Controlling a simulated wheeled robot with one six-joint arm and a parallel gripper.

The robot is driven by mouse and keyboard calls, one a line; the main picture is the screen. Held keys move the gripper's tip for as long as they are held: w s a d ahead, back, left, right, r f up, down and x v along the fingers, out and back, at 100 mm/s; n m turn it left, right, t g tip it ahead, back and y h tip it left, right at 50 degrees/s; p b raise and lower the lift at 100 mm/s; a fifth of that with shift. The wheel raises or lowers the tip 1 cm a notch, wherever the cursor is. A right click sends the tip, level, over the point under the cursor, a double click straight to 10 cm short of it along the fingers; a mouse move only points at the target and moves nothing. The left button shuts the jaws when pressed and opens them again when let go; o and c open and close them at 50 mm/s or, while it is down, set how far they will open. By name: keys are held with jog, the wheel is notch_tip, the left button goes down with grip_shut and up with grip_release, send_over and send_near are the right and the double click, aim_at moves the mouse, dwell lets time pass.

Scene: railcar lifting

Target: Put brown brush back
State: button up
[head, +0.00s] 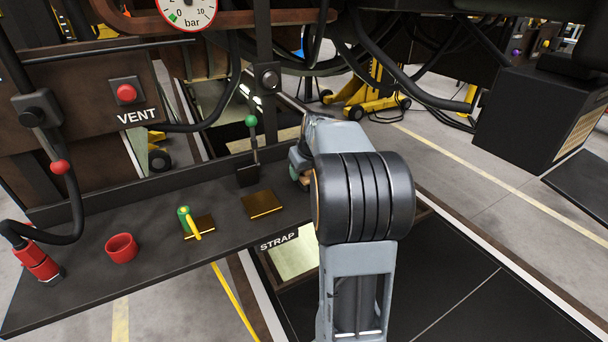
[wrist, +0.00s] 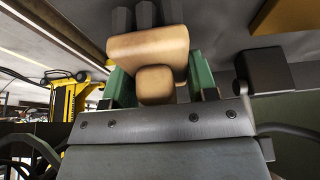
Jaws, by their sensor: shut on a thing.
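The brown brush (wrist: 148,47) shows in the wrist view as a tan wooden block with a smaller block in front and dark tufts beyond it. My gripper (wrist: 160,82) is shut on it, with a green finger on each side. In the head view my gripper (head: 298,164) is mostly hidden behind my own arm, at the right end of the dark shelf (head: 150,205). Only a small brown bit of the brush (head: 304,182) shows there. I cannot tell whether the brush touches the shelf.
A green-knobbed lever (head: 251,121) stands just left of my gripper. A bare gold plate (head: 261,204) lies nearby; another gold plate (head: 205,225) has a green-and-yellow strap piece (head: 185,218). Further left are a red cup (head: 121,248) and red coupling (head: 38,262). Hoses hang above.

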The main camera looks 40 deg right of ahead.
jog(key=shift+s+f, duration=0.1)
jog(key=shift+f, duration=0.75)
jog(key=shift+f, duration=0.2)
jog(key=o, duration=0.8)
jog(key=shift+r, duration=0.1)
